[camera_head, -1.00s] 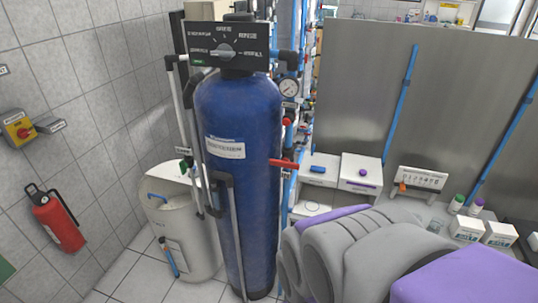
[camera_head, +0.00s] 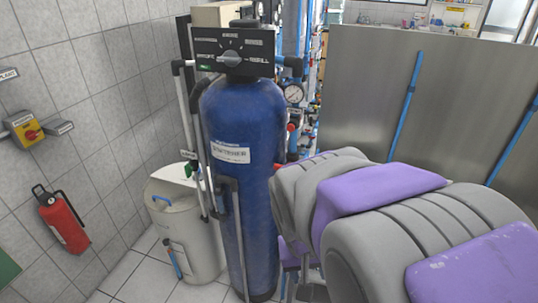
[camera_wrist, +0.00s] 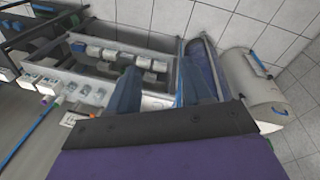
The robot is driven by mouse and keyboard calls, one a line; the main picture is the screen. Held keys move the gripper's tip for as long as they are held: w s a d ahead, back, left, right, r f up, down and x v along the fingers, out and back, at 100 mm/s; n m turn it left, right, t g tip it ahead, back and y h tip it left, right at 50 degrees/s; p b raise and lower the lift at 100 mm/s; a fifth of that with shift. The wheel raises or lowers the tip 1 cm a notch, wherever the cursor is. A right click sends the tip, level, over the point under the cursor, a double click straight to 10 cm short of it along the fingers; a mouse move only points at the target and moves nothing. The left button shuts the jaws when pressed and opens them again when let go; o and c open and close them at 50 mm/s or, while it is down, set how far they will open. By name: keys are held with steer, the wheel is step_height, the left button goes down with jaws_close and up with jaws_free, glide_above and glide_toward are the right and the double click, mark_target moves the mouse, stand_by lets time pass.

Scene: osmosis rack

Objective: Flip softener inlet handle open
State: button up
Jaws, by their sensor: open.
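The blue softener tank (camera_head: 245,130) stands upright left of centre in the head view, with a black control head (camera_head: 230,55) on top. The blue tank (camera_wrist: 208,65) appears just beyond the right finger. In the head view my gripper is hidden behind my grey and purple arm.
A pale round tank (camera_head: 185,235) stands left of the softener, and also shows in the wrist view (camera_wrist: 258,85). A pressure gauge (camera_head: 294,93) is on the pipes. A red fire extinguisher (camera_head: 63,220) hangs on the tiled wall. A grey panel (camera_head: 375,95) stands at right.

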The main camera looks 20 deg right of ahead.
steer(key=w+d+r+m+t+h, duration=0.1)
steer(key=w, duration=0.6)
steer(key=w+d+r+m+t+h+p, duration=0.1)
steer(key=w+d, duration=0.1)
steer(key=w, duration=0.5)
steer(key=w+d+r+m+t+p, duration=0.1)
steer(key=w+d+r, duration=0.1)
steer(key=w, duration=0.4)
steer(key=shift+w+d+r+t+h, duration=0.1)
steer(key=shift+w+d+t+h, duration=0.1)
steer(key=shift+w+t+h, duration=0.15)
jaws_close()
steer(key=w+a+r+m+t+p, duration=0.1)
steer(key=w+t, duration=0.2)
steer(key=w, duration=1.3)
steer(key=shift+w+r+h, duration=0.25)
steer(key=shift+w+h, duration=0.1)
steer(key=shift+w, duration=0.05)
steer(key=shift+a, duration=0.1)
